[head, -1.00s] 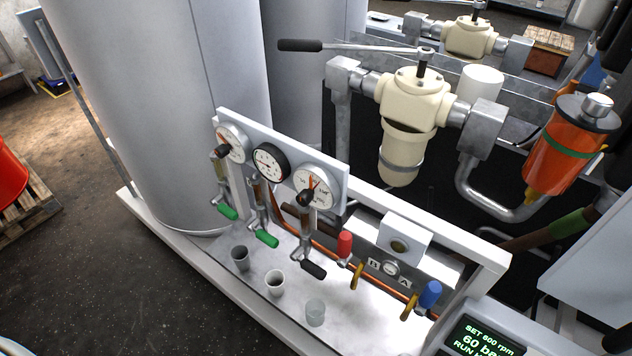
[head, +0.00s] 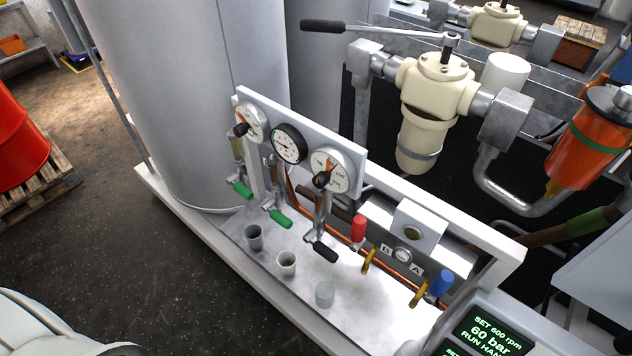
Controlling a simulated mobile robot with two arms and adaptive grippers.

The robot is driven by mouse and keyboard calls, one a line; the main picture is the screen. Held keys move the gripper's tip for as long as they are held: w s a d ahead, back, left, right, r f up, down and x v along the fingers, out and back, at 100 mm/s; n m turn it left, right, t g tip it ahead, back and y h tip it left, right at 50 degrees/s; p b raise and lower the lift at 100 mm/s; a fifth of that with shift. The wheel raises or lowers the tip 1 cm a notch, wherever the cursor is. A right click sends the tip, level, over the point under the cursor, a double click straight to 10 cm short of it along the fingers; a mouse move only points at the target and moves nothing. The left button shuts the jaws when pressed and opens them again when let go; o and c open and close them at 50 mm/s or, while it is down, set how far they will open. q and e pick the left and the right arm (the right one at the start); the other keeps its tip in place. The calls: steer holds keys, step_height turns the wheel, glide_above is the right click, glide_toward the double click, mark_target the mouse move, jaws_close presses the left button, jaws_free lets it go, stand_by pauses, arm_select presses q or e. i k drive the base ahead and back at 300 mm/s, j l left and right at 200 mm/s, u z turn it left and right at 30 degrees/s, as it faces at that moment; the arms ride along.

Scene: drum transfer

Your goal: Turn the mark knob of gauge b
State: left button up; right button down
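Three round gauges sit on a white panel (head: 308,128) in the head view. The left gauge (head: 256,113) has a white face and a dark knob (head: 240,129) at its front. The middle gauge (head: 287,141) has a black rim and a pale face; I see no large knob on it. The right gauge (head: 342,166) has a white face, an orange pointer and a dark knob (head: 322,180). I cannot read a letter that tells which is gauge b. Neither of my grippers is in view.
Valves with two green handles (head: 242,190) (head: 280,219) and one black handle (head: 325,251) hang below the gauges. Several cups (head: 286,263) stand on the ledge. A red handle (head: 358,229) and a blue one (head: 441,282) stand to the right. Open floor (head: 110,240) lies left.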

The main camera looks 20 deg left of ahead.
mark_target(321, 179)
steer(key=k+l+z, duration=0.15)
steer(key=z, duration=0.25)
steer(key=k+l+z, duration=0.1)
steer(key=l+z, duration=0.25)
